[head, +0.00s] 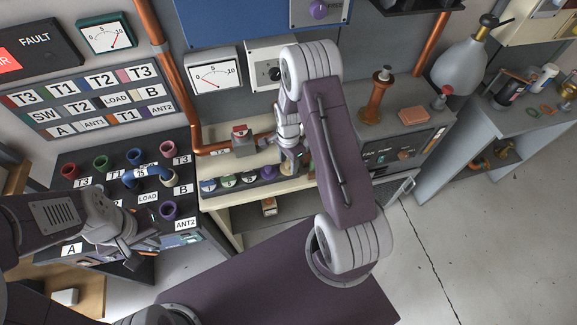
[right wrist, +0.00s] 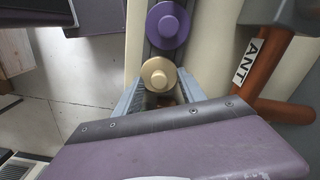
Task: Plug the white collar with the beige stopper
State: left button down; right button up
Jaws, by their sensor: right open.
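The beige stopper (right wrist: 158,74) stands in a row of stoppers on the cream shelf. In the right wrist view it lies between the tips of my open right gripper (right wrist: 160,92), with no clear grip on it. In the head view my right gripper (head: 288,160) is over the shelf's row and largely hides that stopper.
A purple stopper (right wrist: 167,25) stands just beside the beige one. A copper pipe (head: 172,75) runs down between panel and shelf. A red-topped box (head: 241,140) sits behind the stoppers.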

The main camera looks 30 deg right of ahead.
jog(key=shift+s+a+r, duration=0.1)
jog(key=shift+a+r, duration=0.05)
grip_shut()
